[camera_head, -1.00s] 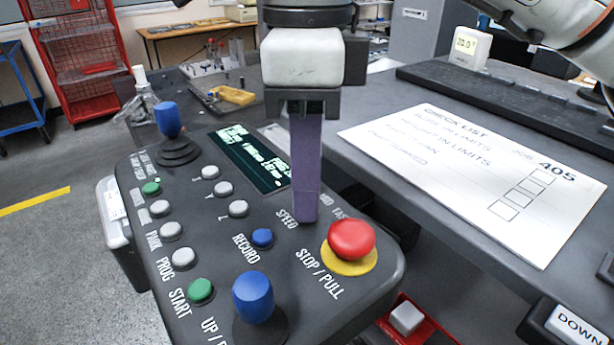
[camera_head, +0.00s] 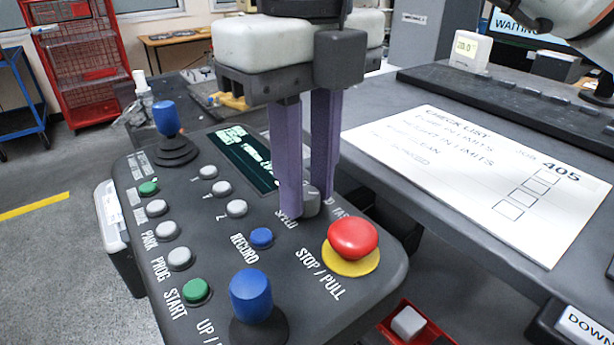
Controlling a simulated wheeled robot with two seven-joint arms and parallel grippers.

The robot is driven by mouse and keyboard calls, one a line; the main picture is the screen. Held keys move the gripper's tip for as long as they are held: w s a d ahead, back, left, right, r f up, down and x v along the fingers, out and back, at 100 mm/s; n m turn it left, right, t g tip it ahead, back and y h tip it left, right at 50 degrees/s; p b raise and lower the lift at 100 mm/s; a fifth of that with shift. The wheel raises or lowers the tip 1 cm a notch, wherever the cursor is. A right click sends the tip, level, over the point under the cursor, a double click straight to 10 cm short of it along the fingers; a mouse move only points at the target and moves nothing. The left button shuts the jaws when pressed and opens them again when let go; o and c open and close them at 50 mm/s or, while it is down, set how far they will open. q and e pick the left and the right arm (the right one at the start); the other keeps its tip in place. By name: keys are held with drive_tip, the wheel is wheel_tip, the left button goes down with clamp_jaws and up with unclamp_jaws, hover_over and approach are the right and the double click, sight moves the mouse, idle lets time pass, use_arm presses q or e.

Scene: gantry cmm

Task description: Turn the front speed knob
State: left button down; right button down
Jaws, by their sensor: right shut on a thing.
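The front speed knob (camera_head: 312,203) is a small grey knob on the dark control box (camera_head: 215,262), by the SPEED lettering and behind the red stop button. My right gripper (camera_head: 308,205) points down over it with two purple fingers, one on each side. It is shut on the knob, and the fingers hide much of it. My left gripper cannot be made out. A pale arm link shows at the top right.
The red stop button (camera_head: 352,239) stands close in front of the fingers. Blue joysticks (camera_head: 251,296) and (camera_head: 167,118) rise from the box, with several small buttons between them. A checklist sheet (camera_head: 480,180) lies on the grey table to the right.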

sight(307, 193)
drive_tip(key=shift+r+m, duration=0.15)
drive_tip(key=shift+m, duration=0.25)
drive_tip(key=c, duration=1.5)
unclamp_jaws()
drive_tip(key=shift+c, duration=0.2)
wheel_tip(307, 193, up, 10)
drive_tip(key=p, duration=0.2)
